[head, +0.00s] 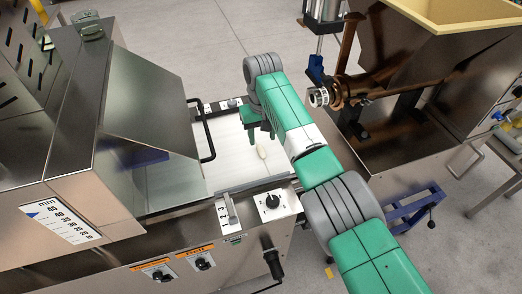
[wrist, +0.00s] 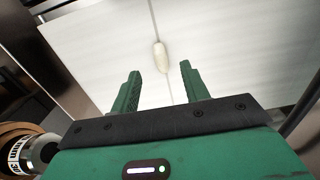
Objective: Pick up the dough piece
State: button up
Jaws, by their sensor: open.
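The dough piece (head: 261,152) is a small, pale, elongated lump on the white surface (head: 225,175) of the machine in the head view. In the wrist view the dough piece (wrist: 161,56) lies on the same white surface, along a thin line. My gripper (wrist: 160,72) is open and empty, its two green fingers apart with the dough piece beyond the fingertips, roughly centred between them. In the head view my gripper (head: 260,133) hangs over the white surface close to the dough piece. The exact height above the dough piece is hard to tell.
A slanted metal and clear cover (head: 150,105) with a black handle (head: 203,128) stands left of the white surface. A control panel (head: 272,202) with a knob is at the front. Another machine with a hopper (head: 450,15) and copper-coloured parts (head: 350,90) stands to the right.

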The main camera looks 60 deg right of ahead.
aim_at(263, 152)
jog(key=f+b, duration=0.1)
jog(key=f, duration=0.2)
jog(key=f+b, duration=0.2)
jog(key=f, duration=0.1)
jog(key=shift+s+a+f, duration=0.1)
jog(key=shift+s+f, duration=0.1)
jog(key=shift+f, duration=0.05)
jog(key=shift+r, duration=0.1)
jog(key=shift+c, duration=0.8)
grip_shut()
